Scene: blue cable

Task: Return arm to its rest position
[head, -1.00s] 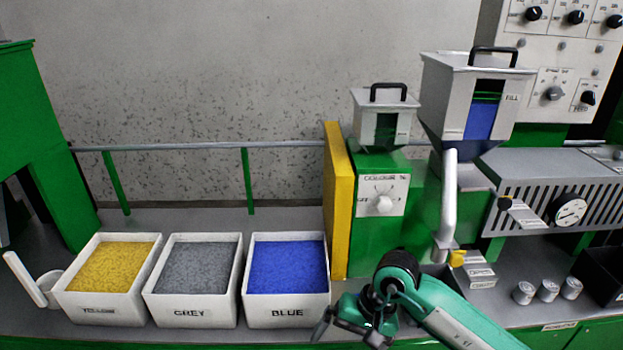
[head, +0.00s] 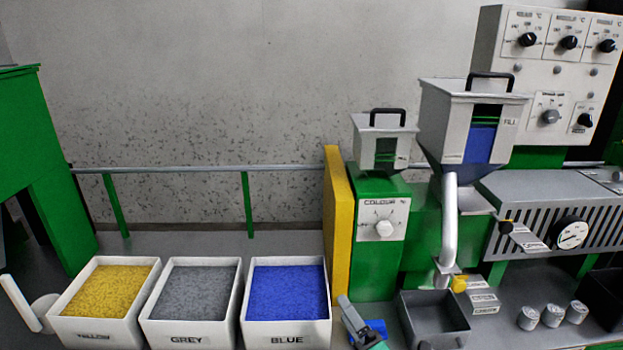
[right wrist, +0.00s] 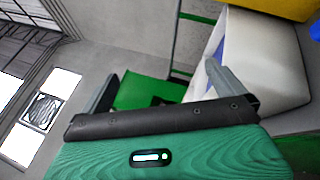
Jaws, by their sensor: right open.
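My right gripper shows in the right wrist view (right wrist: 160,90) with its two grey fingers spread apart and nothing between them. In the head view only a small part of it (head: 352,322) shows at the bottom edge, just right of the blue bin (head: 288,337). The rest of my right arm is out of the head frame. In the right wrist view a white bin (right wrist: 265,55) lies beyond the right-hand finger; I cannot tell whether they touch. My left gripper is in neither view.
Yellow (head: 98,332) and grey (head: 188,335) bins stand left of the blue one, with a white scoop (head: 22,303) at far left. A dark open box (head: 435,330) sits under the hopper pipe (head: 449,220). Several small cans (head: 552,315) stand at right. The yellow panel (head: 337,230) rises behind.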

